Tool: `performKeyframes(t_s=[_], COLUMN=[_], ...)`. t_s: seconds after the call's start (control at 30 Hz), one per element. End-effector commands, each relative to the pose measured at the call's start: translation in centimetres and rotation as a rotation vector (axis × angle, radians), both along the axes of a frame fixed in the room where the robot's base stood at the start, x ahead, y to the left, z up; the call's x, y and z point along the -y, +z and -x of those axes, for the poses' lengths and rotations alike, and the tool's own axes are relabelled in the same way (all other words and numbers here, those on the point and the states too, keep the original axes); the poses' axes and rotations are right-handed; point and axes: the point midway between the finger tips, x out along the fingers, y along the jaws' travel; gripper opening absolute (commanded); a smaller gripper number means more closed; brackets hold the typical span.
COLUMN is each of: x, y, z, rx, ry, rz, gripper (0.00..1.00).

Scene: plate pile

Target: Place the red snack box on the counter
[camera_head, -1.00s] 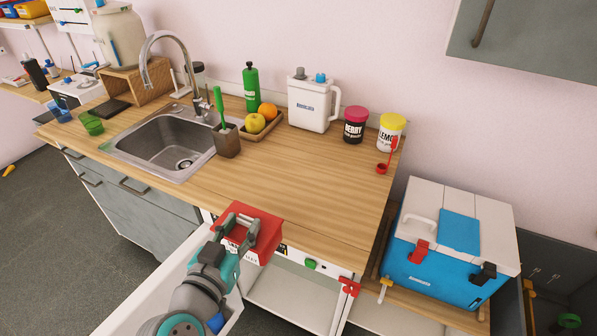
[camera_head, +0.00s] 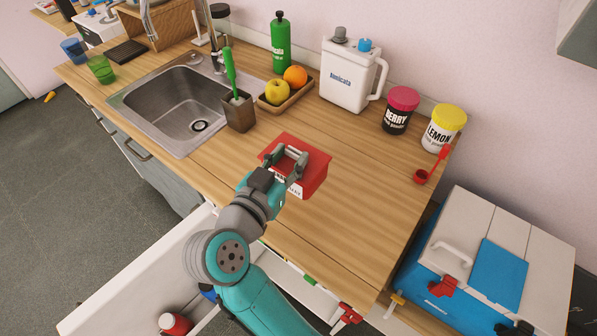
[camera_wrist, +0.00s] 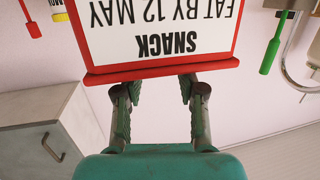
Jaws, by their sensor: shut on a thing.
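The red snack box (camera_head: 312,172) is in my gripper (camera_head: 288,160), over the wooden counter (camera_head: 330,228) to the right of the sink. In the wrist view the box (camera_wrist: 160,70) shows a white label reading "SNACK EAT BY 12 MAY", upside down, inside a red border. The two fingers of my gripper (camera_wrist: 160,92) reach to the box's edge, and their tips are hidden by it. I cannot tell whether the box's underside touches the counter.
A utensil holder (camera_head: 239,112), a fruit tray (camera_head: 285,92), a white jug (camera_head: 350,78), a berry jar (camera_head: 400,112), a lemon jar (camera_head: 442,128) and a red scoop (camera_head: 421,176) stand around the box. The counter's front right is clear. An open drawer (camera_head: 140,275) lies below.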

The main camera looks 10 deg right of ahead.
Motion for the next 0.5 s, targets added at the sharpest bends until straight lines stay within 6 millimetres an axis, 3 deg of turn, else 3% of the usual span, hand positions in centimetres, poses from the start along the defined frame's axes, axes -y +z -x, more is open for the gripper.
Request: performKeyframes(t_s=[0.1, 0.37, 0.5], x=[0.0, 0.0, 0.0], y=[-1.9, -3.7, -5.7], z=[0.0, 0.0, 0.0], rx=[-0.002, 0.0, -0.002], ry=[-0.001, -0.001, -0.001], rz=[0.003, 0.001, 0.004], gripper=[0.0, 0.0, 0.0])
